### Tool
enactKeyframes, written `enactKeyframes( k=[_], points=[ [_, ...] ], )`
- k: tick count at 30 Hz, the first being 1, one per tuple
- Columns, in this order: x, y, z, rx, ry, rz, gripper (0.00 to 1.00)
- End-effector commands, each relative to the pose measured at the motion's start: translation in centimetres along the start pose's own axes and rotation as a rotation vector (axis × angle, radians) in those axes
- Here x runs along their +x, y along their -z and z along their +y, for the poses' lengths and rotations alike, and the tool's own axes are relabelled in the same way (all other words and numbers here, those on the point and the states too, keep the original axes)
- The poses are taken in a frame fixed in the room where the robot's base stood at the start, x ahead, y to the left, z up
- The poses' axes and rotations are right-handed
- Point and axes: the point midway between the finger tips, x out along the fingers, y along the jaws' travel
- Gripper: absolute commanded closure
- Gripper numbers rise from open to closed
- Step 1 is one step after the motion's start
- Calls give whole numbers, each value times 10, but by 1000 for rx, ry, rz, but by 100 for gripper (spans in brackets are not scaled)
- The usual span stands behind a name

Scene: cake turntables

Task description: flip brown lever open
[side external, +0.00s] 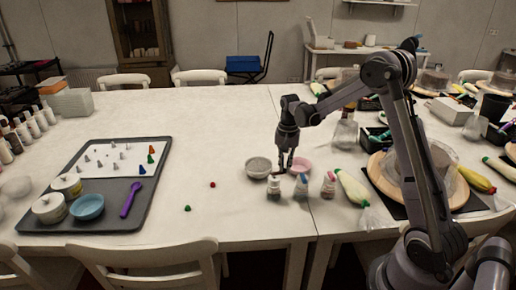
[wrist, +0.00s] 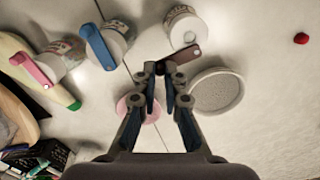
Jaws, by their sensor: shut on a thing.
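The brown lever (wrist: 182,58) shows in the wrist view as a flat bar across the near edge of a small white jar (wrist: 182,24). The same jar stands upright in the side view (side external: 273,189), where the lever is too small to make out. My gripper (wrist: 159,70) has its fingertips at the left end of the brown lever, shut on it. In the side view my gripper (side external: 286,170) points down just behind the jars, between two bowls.
A jar with a blue lever (wrist: 98,46) and one with a pink lever (wrist: 34,70) stand to the left in the wrist view. A grey bowl (side external: 259,168) and a pink bowl (side external: 299,165) are close by. The table left of the jars is mostly clear.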

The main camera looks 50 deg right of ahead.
Motion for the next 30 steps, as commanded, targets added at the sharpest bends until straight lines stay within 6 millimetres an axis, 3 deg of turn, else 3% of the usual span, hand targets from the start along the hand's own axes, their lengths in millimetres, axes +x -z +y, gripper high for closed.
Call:
enactKeyframes(
  k=[9,20,21,23,30],
  points=[
    [0,8,-5,-192,0,-3,100],
    [0,9,-6,-221,0,-3,100],
    [0,9,-6,-221,0,-3,85],
    [0,9,-6,-221,0,-3,68],
    [0,8,-6,-220,0,-3,67]
  ],
)
